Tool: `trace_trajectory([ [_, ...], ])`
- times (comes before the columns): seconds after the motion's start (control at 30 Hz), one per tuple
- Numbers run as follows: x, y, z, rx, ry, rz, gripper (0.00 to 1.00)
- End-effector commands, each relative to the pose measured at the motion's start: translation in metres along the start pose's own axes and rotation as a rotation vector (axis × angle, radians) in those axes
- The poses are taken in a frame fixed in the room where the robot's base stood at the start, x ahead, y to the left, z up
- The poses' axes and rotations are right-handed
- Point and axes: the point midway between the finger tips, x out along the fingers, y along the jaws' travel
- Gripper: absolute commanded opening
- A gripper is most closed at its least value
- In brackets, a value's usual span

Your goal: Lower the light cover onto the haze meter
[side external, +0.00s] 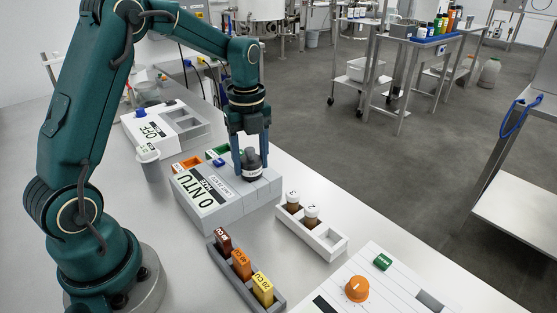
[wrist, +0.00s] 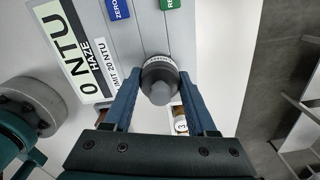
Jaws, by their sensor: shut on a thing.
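The haze meter (side external: 215,195) is a grey box whose display reads "0 NTU HAZE"; it also shows in the wrist view (wrist: 120,48). The light cover (side external: 251,162) is a dark, knobbed cap with a pale lettered band; it also shows in the wrist view (wrist: 159,80). My gripper (side external: 251,168) points down, its two blue fingers shut on the cover from both sides. The cover is upright over the right part of the meter's top. Its underside is at or very near that surface; I cannot tell whether it touches. The well beneath it is hidden.
A white rack (side external: 327,243) with two brown vials and an empty slot stands right of the meter. A grey rack (side external: 240,272) holds colored blocks in front. A panel with an orange knob (side external: 357,289) lies at front right. A grey device reading "OFF" (side external: 155,128) stands behind.

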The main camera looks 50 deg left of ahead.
Motion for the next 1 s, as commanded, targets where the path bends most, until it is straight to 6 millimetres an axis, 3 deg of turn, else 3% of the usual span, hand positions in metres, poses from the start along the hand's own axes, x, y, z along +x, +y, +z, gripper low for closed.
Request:
trace_trajectory([
  [0.4, 0.003, 0.0, 0.0, 0.0, 0.0, 0.0, 0.04],
  [0.43, 0.002, 0.0, 0.0, 0.0, 0.0, 0.0, 0.61],
  [0.5, 0.002, 0.0, 0.0, 0.0, 0.0, 0.0, 0.88],
  [0.53, 0.002, 0.0, 0.0, 0.0, 0.0, 0.0, 0.92],
  [0.83, 0.001, 0.0, 0.0, 0.0, 0.0, 0.0, 0.92],
  [1.0, -0.016, -0.001, 0.001, 0.0, -0.003, -0.004, 0.92],
])
